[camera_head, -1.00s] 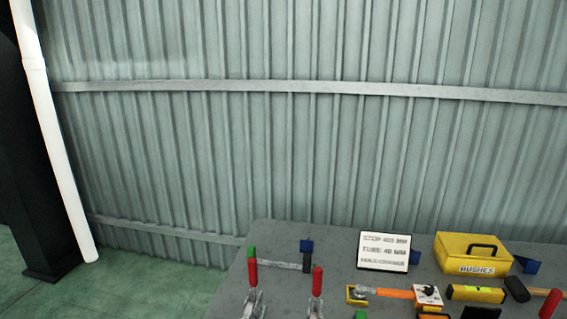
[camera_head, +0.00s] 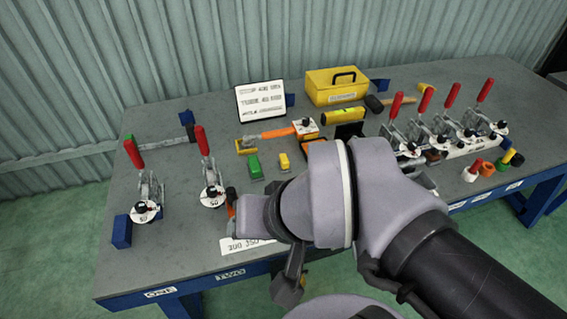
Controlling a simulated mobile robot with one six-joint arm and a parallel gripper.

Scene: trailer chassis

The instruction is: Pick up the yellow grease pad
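A small yellow block (camera_head: 285,161), which looks like the yellow grease pad, lies on the grey workbench (camera_head: 190,248) left of the middle. A green block of similar kind (camera_head: 254,167) lies just to its left. My arm crosses the front of the bench from the lower right, its wrist below and right of the yellow block. My gripper (camera_head: 288,285) shows as a dark part hanging below the wrist at the bench's front edge, apart from the yellow block. My wrist hides most of the gripper, so its opening and any held thing cannot be made out.
Red-handled clamps stand at the left (camera_head: 145,185) and right (camera_head: 420,125). An orange-handled tool (camera_head: 272,134), a yellow level (camera_head: 342,116), a yellow toolbox (camera_head: 337,88) and a white sign (camera_head: 262,101) lie behind the yellow block. Part of the bench is hidden by my arm.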

